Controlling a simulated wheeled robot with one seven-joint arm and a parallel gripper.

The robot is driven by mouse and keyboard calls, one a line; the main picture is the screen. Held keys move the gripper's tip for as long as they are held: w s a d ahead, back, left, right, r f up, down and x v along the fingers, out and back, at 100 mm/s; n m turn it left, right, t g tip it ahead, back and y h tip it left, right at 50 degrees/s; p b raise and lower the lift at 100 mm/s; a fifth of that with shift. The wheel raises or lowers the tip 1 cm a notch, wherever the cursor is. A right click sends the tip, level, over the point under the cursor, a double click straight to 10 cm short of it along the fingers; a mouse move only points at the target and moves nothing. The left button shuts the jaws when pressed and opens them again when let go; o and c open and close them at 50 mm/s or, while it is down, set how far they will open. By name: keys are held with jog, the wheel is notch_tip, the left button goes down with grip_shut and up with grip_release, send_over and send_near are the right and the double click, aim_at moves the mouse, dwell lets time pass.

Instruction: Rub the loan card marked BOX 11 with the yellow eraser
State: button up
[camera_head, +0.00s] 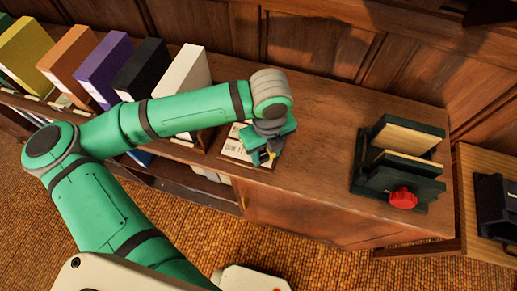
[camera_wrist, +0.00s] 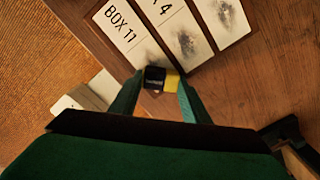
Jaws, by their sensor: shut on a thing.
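My gripper (camera_wrist: 158,88) is shut on the yellow eraser (camera_wrist: 171,79), which has a dark sleeve. The loan card marked BOX 11 (camera_wrist: 122,28) is the left one of three white cards on a dark wooden holder. The eraser is at the near end of this card, where a grey smudge shows. Whether it touches the card I cannot tell. The middle card (camera_wrist: 178,30), with a 4 showing, and the right card (camera_wrist: 222,14) bear dark smudges.
Coloured binders, such as a white one (camera_head: 183,80) and a black one (camera_head: 140,70), stand left of the cards. A dark green press with a red knob (camera_head: 403,198) stands at the right of the cabinet top (camera_head: 325,125). Bare wood lies between.

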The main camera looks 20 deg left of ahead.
aim_at(269, 156)
jog(key=shift+d+f, duration=0.1)
jog(key=shift+d, duration=0.4)
jog(key=shift+d+r, duration=0.15)
jog(key=shift+r, duration=0.15)
notch_tip(269, 156, up, 2)
jog(key=shift+w+r, duration=0.15)
jog(key=shift+s+r, duration=0.2)
jog(key=shift+r, duration=1.3)
notch_tip(269, 156, up, 2)
jog(key=shift+w+r, duration=0.2)
jog(key=shift+s+a, duration=0.2)
jog(key=shift+d, duration=0.1)
